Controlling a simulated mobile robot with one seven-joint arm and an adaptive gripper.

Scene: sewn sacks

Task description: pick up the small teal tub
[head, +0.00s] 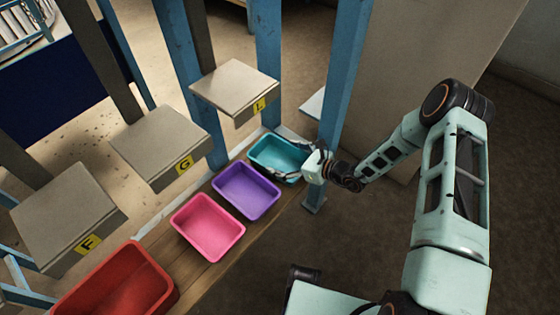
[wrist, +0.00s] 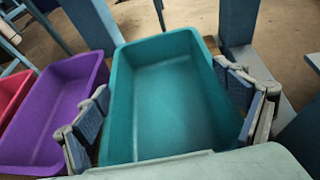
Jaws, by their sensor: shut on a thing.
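The small teal tub (head: 272,154) stands at the far right end of a row of tubs on a wooden shelf in the head view. It is empty and looks upright. In the wrist view the teal tub (wrist: 168,95) fills the middle, between the two fingers. My gripper (head: 290,160) is shut on the tub, with one finger pad against each long side. In the wrist view my gripper (wrist: 165,118) shows a finger at the left and a finger at the right of the tub. I cannot tell whether the tub's base touches the shelf.
A purple tub (head: 246,191), a pink tub (head: 207,227) and a red tub (head: 117,287) stand in the same row on the wooden shelf (head: 232,258). Blue posts (head: 346,75) rise close to the teal tub. Platforms marked L (head: 235,82), G (head: 160,140) and F (head: 66,215) stand behind.

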